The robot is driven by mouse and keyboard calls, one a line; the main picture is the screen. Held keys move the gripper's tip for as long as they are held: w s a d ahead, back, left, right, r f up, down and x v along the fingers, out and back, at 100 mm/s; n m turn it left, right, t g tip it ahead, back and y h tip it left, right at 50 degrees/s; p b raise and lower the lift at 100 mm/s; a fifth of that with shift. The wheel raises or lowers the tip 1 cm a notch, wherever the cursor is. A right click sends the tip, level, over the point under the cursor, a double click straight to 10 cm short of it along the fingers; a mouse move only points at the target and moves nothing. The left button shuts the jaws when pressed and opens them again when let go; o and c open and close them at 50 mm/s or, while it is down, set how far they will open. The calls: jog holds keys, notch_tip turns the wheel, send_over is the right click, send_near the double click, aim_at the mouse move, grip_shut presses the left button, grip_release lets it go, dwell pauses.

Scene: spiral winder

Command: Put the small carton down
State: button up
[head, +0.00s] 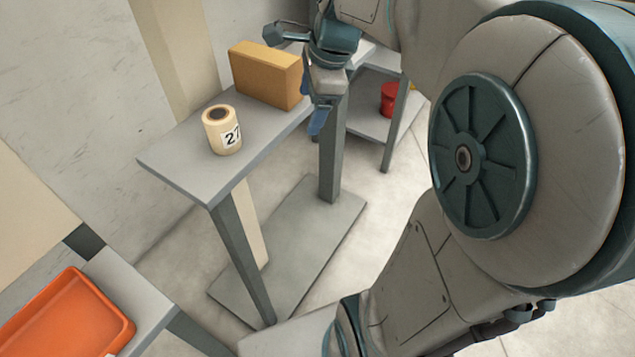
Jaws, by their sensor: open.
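A tan carton (265,74) sits flat on the narrow grey table (172,162), toward its back. My gripper (318,122) is just right of the carton, at the table's right edge, with its blue fingertips pointing down. Its jaws are open and I see nothing between them. From this angle I cannot tell whether a finger touches the carton. My arm covers much of the right side of the view.
A cream roll (221,130) marked 27 stands on the same table, in front of the carton. An orange tray (62,318) is on another surface at lower left. A red container (388,98) stands on a shelf behind. The table's front left corner is bare.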

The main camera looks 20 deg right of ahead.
jog(key=s+a+f+n+h, duration=0.1)
jog(key=s+f+n, duration=0.3)
jog(key=n, duration=0.6)
jog(key=s+a+f+n+g, duration=0.1)
jog(key=s+a+f+n, duration=0.1)
jog(key=s+f+n, duration=0.3)
jog(key=shift+s+a+n+h, duration=0.4)
jog(key=shift+s+n, duration=1.55)
jog(key=shift+n, duration=0.65)
jog(key=shift+f, duration=0.1)
